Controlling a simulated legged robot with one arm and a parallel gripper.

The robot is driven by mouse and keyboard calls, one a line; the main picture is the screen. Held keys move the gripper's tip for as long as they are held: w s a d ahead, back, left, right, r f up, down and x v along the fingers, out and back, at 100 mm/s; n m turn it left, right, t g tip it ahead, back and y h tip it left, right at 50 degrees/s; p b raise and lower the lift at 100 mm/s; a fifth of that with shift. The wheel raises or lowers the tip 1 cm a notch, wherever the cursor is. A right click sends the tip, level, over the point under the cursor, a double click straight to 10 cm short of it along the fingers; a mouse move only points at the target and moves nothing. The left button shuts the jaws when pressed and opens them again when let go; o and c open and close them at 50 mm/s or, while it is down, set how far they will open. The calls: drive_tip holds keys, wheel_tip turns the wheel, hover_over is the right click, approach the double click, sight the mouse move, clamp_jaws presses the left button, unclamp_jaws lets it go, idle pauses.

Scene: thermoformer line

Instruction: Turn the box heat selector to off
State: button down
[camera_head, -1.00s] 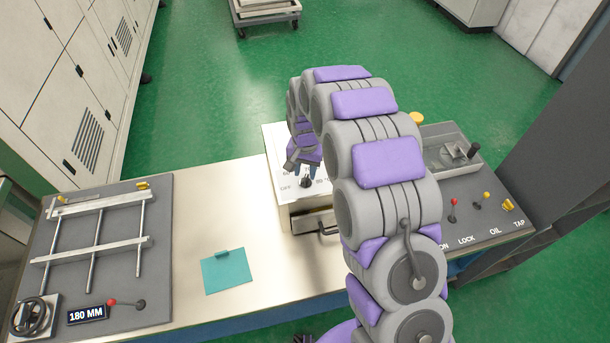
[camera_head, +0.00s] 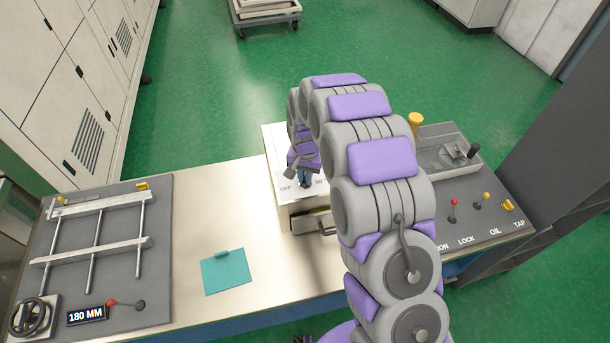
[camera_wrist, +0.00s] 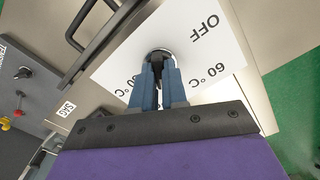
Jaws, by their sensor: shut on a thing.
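The box heat selector is a black knob (camera_wrist: 157,55) on a white panel (camera_wrist: 205,55) marked OFF and several temperatures. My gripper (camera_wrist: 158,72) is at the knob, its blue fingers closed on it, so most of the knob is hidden. In the head view my gripper (camera_head: 304,182) is over the panel of the white box (camera_head: 274,160), and my arm covers much of the box. The exact pointer direction cannot be told.
The box has a dark front handle (camera_head: 327,230). A teal clipboard-like sheet (camera_head: 226,272) lies on the bench to the left, beside a clamp frame (camera_head: 95,230) and a 180 MM display (camera_head: 87,316). Small levers (camera_head: 453,205) stand at the right. Bare bench lies between.

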drive_tip(key=shift+n, duration=0.3)
drive_tip(key=n+p, duration=0.1)
drive_tip(key=n, duration=0.5)
drive_tip(key=shift+w+a+r, duration=0.1)
drive_tip(key=n, duration=0.6)
drive_tip(key=shift+n+p, duration=0.3)
drive_tip(key=shift+n, duration=0.1)
drive_tip(key=n, duration=1)
drive_tip(key=shift+w+r+n, duration=0.1)
drive_tip(key=shift+n, duration=0.3)
drive_tip(key=c, duration=1.2)
unclamp_jaws()
drive_tip(key=shift+o, duration=0.2)
